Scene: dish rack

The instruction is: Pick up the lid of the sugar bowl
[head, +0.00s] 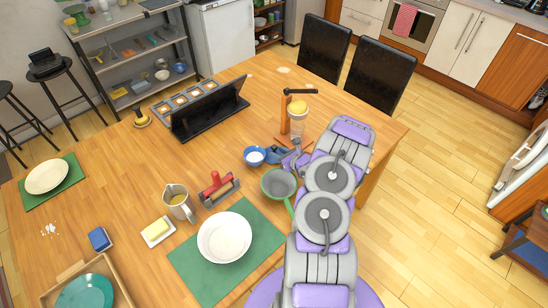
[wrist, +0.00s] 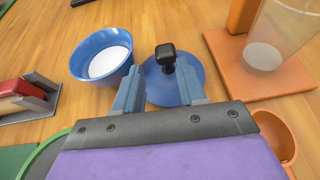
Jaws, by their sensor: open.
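The sugar bowl (wrist: 88,47) is blue, with white sugar inside, and stands uncovered on the wooden table; it also shows in the head view (head: 249,160). Its lid (wrist: 196,72) is a blue disc with a black knob (wrist: 166,52), just right of the bowl. In the head view the lid is partly hidden by my arm. My gripper (wrist: 158,70) is open and empty, its two grey-blue fingers reaching over the near part of the lid. The knob shows just past the fingertips, in line with the gap. I cannot tell whether the fingers touch the lid.
An orange stand with a glass jar (head: 297,122) is close on the right of the lid. A grey-green pan (head: 279,184) is near my arm. A black tablet stand (head: 208,108) is further back.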

